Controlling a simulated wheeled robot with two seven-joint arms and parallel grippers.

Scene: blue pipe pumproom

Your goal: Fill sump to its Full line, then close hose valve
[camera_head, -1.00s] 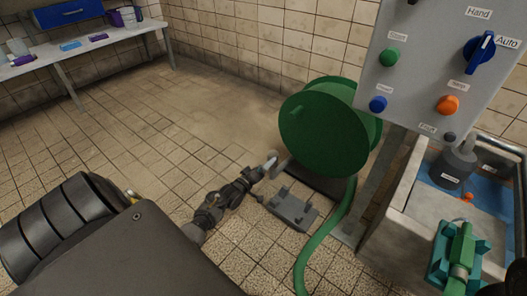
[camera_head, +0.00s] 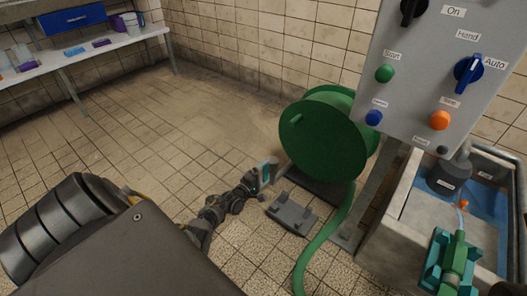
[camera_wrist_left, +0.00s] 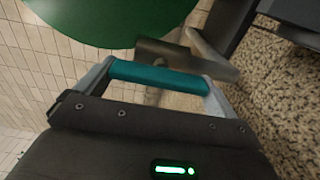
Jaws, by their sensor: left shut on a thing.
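My left gripper (camera_head: 262,177) is low beside the green hose reel (camera_head: 322,135). It is shut on the teal grip of the hose valve's lever (camera_wrist_left: 158,77), which lies between the fingers in the left wrist view. The valve body is partly hidden. The sump (camera_head: 398,222) is a pale basin at right with a blue interior. A grey pump (camera_head: 442,182) and a small orange float (camera_head: 463,204) are inside it. The green hose end (camera_head: 459,255) sits in a teal holder on the near rim, with a thin pale streak ahead of it, apparently water. My right gripper is not in view.
A grey control panel (camera_head: 425,90) with buttons and a blue selector knob stands above the sump. A grey floor bracket (camera_head: 292,213) and the green hose (camera_head: 322,245) lie near my gripper. A bench (camera_head: 95,52) stands at far left. Mid-floor is clear.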

